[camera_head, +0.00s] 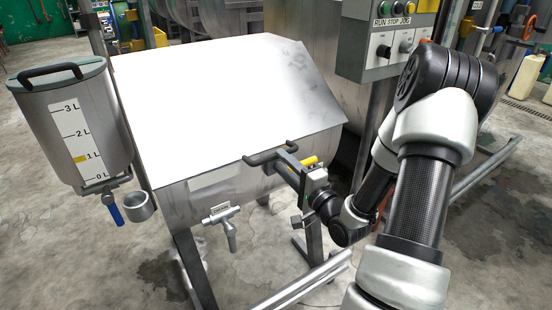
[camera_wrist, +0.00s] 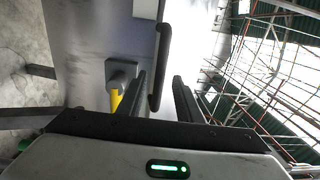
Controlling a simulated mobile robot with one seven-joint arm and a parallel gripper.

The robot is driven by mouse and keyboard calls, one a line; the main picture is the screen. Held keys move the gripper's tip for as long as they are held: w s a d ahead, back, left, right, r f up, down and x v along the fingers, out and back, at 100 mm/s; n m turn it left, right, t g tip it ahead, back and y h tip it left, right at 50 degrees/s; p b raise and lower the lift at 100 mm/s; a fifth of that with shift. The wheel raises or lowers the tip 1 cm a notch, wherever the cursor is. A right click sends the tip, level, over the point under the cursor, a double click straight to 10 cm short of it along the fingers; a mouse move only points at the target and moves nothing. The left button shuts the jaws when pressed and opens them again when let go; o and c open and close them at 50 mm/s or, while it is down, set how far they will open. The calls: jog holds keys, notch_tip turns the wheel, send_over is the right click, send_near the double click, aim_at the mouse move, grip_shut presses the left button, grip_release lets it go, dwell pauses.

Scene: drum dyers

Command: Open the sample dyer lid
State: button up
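The sample dyer (camera_head: 215,195) is a metal box on legs, with its broad, bright lid (camera_head: 220,95) lying shut on top. A black bar handle (camera_head: 262,158) sits at the lid's front edge. In the wrist view the handle (camera_wrist: 165,60) runs up the picture, its lower end lined up with the gap between my fingers. My gripper (camera_head: 285,160) is at the right end of the handle, and in the wrist view its two dark fingers (camera_wrist: 160,95) stand apart. I cannot tell whether either finger touches the handle.
A yellow part (camera_head: 309,161) is close beside my gripper; it also shows in the wrist view (camera_wrist: 115,102). A graduated tank (camera_head: 75,120) hangs left of the dyer. A drain tap (camera_head: 225,215) is on its front. A control box (camera_head: 385,45) stands at the back right.

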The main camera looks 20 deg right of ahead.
aim_at(276, 156)
jog(key=shift+w+a+r, duration=0.1)
jog(key=shift+w+a, duration=0.15)
jog(key=shift+w, duration=0.85)
jog(key=shift+w+a, duration=0.2)
jog(key=shift+w, duration=0.9)
grip_shut()
